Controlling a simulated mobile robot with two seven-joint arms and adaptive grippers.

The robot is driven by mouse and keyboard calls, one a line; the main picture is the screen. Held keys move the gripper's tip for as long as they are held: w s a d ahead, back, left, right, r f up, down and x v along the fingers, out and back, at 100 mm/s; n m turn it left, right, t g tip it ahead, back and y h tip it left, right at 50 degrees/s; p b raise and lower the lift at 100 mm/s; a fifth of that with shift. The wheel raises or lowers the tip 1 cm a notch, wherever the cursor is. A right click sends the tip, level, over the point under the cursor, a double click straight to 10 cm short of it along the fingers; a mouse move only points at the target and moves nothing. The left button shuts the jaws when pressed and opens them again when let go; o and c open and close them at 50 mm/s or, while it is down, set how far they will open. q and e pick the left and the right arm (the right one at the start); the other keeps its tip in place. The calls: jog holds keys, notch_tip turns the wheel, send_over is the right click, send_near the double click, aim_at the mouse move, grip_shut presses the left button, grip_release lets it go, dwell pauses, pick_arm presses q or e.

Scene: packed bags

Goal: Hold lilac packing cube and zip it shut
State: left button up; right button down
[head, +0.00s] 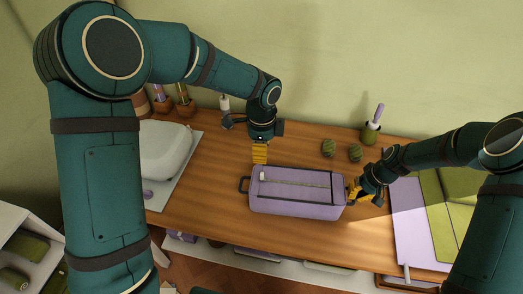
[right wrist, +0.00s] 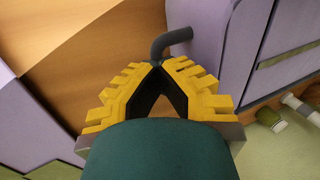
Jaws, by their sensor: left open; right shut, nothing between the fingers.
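The lilac packing cube (head: 296,211) lies on the wooden table, with dark straps and a pale zip line (head: 300,184) along its top. A small white piece (head: 263,176) sits at the zip's left end, perhaps the slider. A dark loop handle (head: 243,185) sticks out at the left end. My left gripper (head: 260,160) is open, pointing down by the cube's back left corner, apart from the white piece. My right gripper (head: 352,190) is shut and empty at the cube's right end. In the right wrist view its tips meet beside a grey bent bar (right wrist: 172,42) by the lilac cube (right wrist: 212,40).
A white rounded bag (head: 165,148) lies on a pale mat at the left. Two small dark green items (head: 341,150) and a pot (head: 371,133) stand behind. Lilac and green folded pieces (head: 420,222) lie at the right. Table in front of the cube is clear.

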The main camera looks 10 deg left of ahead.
jog(key=shift+s+f, duration=0.1)
jog(key=c, duration=1.1)
grip_release()
jog(key=shift+o, duration=0.2)
